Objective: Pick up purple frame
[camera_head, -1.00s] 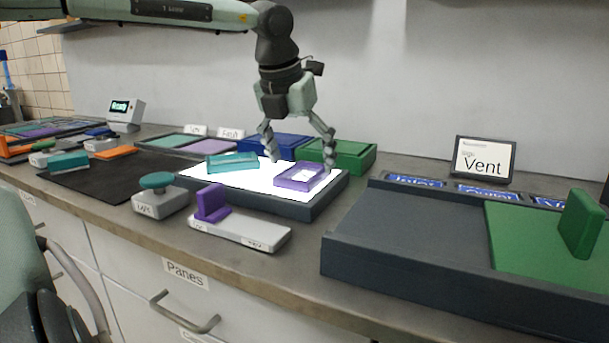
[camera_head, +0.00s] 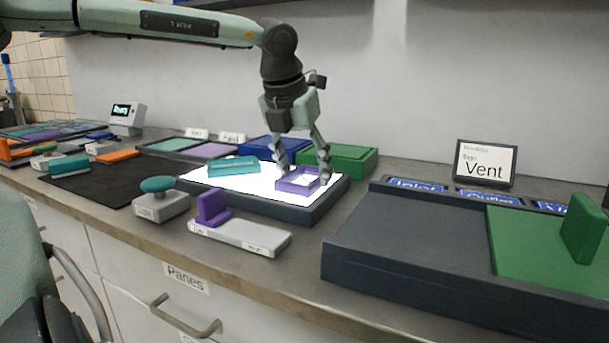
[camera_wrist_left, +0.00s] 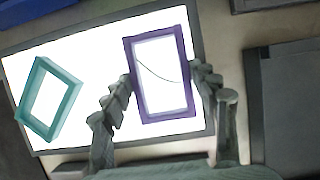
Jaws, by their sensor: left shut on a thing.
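The purple frame (camera_head: 298,187) is a rectangular open frame on the right part of the lit white panel (camera_head: 215,176). My left gripper (camera_head: 303,176) reaches down from above and is shut on the frame, with one finger against each long side. In the left wrist view the purple frame (camera_wrist_left: 184,52) stands between the two fingers (camera_wrist_left: 161,85), and a thin dark curved line shows inside its opening. I cannot tell whether the frame is lifted off the panel. My right gripper is not in view.
A teal frame (camera_head: 233,166) lies on the panel's left part. A grey block with a purple upright (camera_head: 212,207) and a teal-knobbed block (camera_head: 158,186) stand in front. Blue (camera_head: 262,147) and green (camera_head: 352,158) bins stand behind. A large dark tray (camera_head: 410,236) is at the right.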

